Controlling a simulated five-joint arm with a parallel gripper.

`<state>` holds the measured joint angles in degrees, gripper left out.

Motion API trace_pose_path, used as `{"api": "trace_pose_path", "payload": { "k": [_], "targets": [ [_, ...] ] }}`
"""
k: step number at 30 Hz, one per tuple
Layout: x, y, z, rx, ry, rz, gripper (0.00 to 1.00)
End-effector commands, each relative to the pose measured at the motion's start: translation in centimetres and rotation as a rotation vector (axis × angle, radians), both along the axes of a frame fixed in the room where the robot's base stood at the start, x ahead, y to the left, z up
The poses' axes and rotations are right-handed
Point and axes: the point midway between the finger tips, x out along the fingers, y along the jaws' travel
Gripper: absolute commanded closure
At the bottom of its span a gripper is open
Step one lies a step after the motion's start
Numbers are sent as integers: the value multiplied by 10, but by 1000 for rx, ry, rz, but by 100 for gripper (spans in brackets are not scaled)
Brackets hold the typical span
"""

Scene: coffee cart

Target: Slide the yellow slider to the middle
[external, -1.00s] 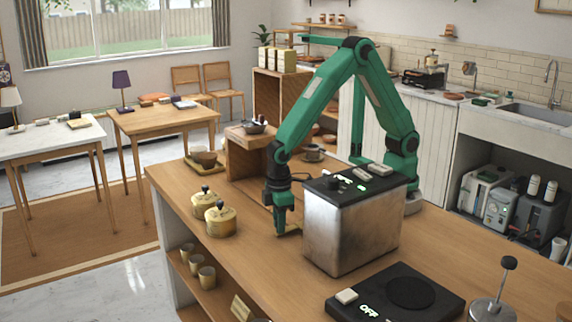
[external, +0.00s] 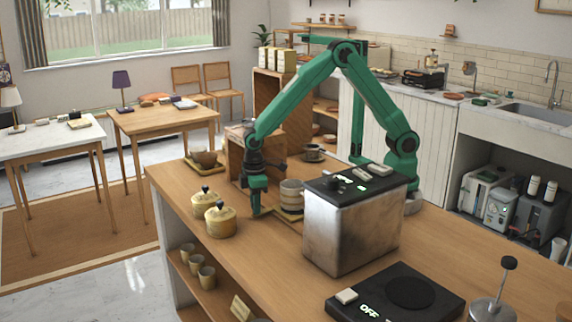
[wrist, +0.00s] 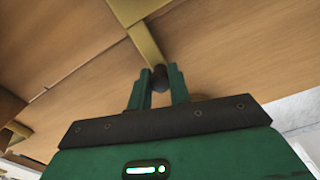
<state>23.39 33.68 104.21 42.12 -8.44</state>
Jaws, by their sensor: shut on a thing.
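My gripper (external: 256,211) points down at the wooden counter, between the lidded yellow pots and the metal box. In the wrist view, its fingers (wrist: 160,97) are closed around a dark round knob (wrist: 160,78). A yellow strip (wrist: 145,42) runs up from beside the knob and meets a wider yellow piece (wrist: 129,9) at the top edge. I take the strip and knob to be parts of the yellow slider. The slider's full length and ends are not clear in either view, as the arm, cup and metal box cover part of the area.
A metal box (external: 350,230) with a black top stands to the right. A ribbed cup (external: 291,193) stands between it and my gripper. Lidded yellow pots (external: 220,220) stand close on the left. A wooden box (external: 245,160) is behind. A black scale (external: 393,297) lies in front.

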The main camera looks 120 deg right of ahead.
Motion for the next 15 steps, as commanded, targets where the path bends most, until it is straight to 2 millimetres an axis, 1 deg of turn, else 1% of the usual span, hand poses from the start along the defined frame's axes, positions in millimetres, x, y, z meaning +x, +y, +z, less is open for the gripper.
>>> {"api": "trace_pose_path", "payload": {
  "k": [1,3,6,10,15],
  "targets": [
    [0,-12,0,0,0,-6,100],
    [0,-24,0,0,-1,-6,100],
    [0,-38,0,0,0,-4,100],
    [0,-48,0,0,0,-2,100],
    [0,-52,0,0,-1,-1,100]
  ]
}}
